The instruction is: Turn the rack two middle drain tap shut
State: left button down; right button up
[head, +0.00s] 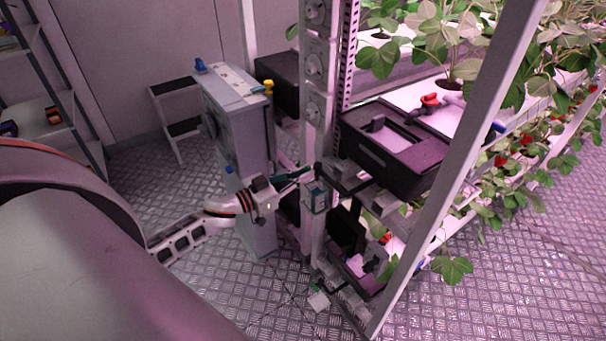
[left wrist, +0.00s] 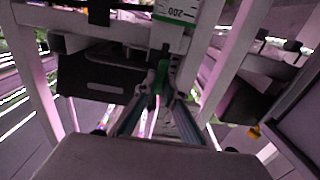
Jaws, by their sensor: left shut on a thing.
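My left gripper (head: 298,174) reaches in from the left to the rack's upright post, just below the black drain box of the upper tier. In the left wrist view its two fingers (left wrist: 160,88) close on a small green piece (left wrist: 162,72), which looks like a tap handle. The fingers hide most of it, so I cannot tell how far the tap is turned. My right gripper is in neither view.
The black drain box (head: 390,160) sits close right of my left gripper. A grey cabinet (head: 240,115) with blue and yellow taps stands behind my forearm. Strawberry plants (head: 440,40) fill the rack at right. A step stool (head: 178,115) stands behind.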

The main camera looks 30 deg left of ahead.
pick_arm(q)
jog(key=shift+s+d+f+m+b, duration=0.1)
jog(key=shift+m+b, duration=0.35)
jog(key=shift+m, duration=2.5)
jog(key=shift+d+f+m+b, duration=0.1)
jog(key=shift+m+b, duration=0.35)
jog(key=shift+m, duration=2.55)
jog(key=shift+s+d+f+m+b, duration=0.1)
jog(key=shift+m+b, duration=0.35)
jog(key=shift+m, duration=2.5)
jog(key=c, duration=2.1)
grip_release()
jog(key=shift+c, duration=0.2)
